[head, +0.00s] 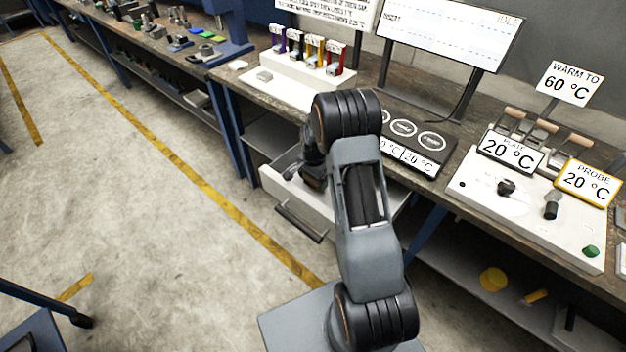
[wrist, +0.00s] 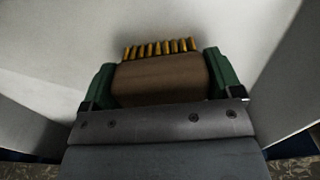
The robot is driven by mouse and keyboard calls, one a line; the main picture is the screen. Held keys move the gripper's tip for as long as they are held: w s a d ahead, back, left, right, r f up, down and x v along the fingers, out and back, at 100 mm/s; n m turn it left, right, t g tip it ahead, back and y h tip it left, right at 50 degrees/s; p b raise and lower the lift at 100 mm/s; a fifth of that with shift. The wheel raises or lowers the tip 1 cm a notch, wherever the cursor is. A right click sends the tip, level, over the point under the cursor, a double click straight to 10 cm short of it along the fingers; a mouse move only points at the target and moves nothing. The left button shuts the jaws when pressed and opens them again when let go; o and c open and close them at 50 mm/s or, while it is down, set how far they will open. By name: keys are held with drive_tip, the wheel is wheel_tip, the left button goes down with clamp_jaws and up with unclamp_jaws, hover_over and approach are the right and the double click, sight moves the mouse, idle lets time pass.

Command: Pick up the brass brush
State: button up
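The brass brush (wrist: 160,80) has a brown block and a row of golden bristles along its far edge in the wrist view. My gripper (wrist: 160,68) has its green fingers on the left and right sides of the block, with no gap showing on either side. In the head view my gripper (head: 314,180) points down into an open white drawer (head: 275,180) under the bench. There the arm hides most of the brush. I cannot tell whether the brush touches the drawer floor.
Pale drawer walls stand close around the gripper in the wrist view. The floor left of the drawer is clear.

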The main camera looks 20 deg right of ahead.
drive_tip(key=c, duration=0.3)
drive_tip(key=shift+r, duration=0.5)
wheel_tip(320, 180, up, 2)
drive_tip(key=shift+r, duration=0.25)
drive_tip(key=s+r+b, duration=0.2)
drive_tip(key=s+r, duration=0.7)
drive_tip(key=s, duration=0.5)
drive_tip(key=shift+d+r, duration=0.25)
drive_tip(key=shift+r, duration=0.05)
